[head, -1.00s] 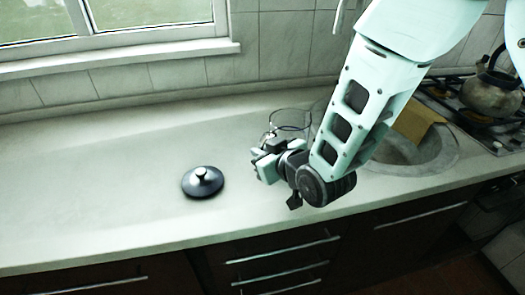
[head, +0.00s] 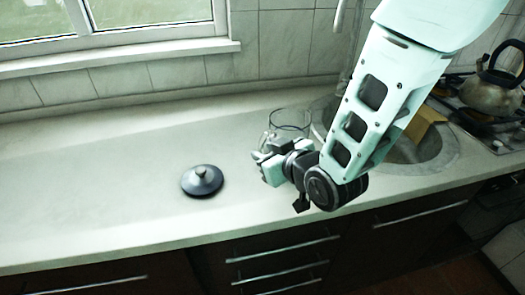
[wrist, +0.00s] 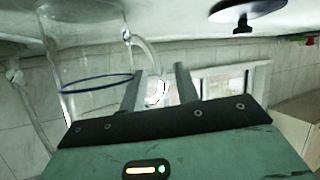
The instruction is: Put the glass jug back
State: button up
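The clear glass jug (head: 285,122) stands on the counter behind my gripper, in front of the sink's left side; my gripper hides its lower part. In the wrist view the jug (wrist: 82,55) appears inverted at the left, with a blue rim and a curved handle. My gripper (head: 262,168) is low over the counter. In the wrist view my gripper (wrist: 160,80) has its two fingers apart, and part of the handle shows in line with the gap between them. I cannot tell whether a finger touches the handle.
A dark lid with a knob (head: 202,182) lies on the counter to the left, and it also shows in the wrist view (wrist: 245,10). The round sink (head: 440,155) and a kettle on the stove (head: 492,88) are at the right. The left counter is clear.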

jog(key=s+d+r+g+h, duration=0.2)
jog(key=s+d+g, duration=0.3)
jog(key=s+d, duration=0.3)
jog(key=s+d+r+g+h, duration=0.3)
jog(key=s+d+g+h, duration=0.2)
jog(key=s, duration=1.1)
jog(key=d+g, duration=0.1)
jog(key=d, duration=0.2)
jog(key=shift+s+m+b, duration=0.35)
jog(key=shift+s+m, duration=0.05)
jog(key=shift+a+r+p, duration=0.1)
jog(key=shift+r+p, duration=0.8)
jog(key=shift+p, duration=0.05)
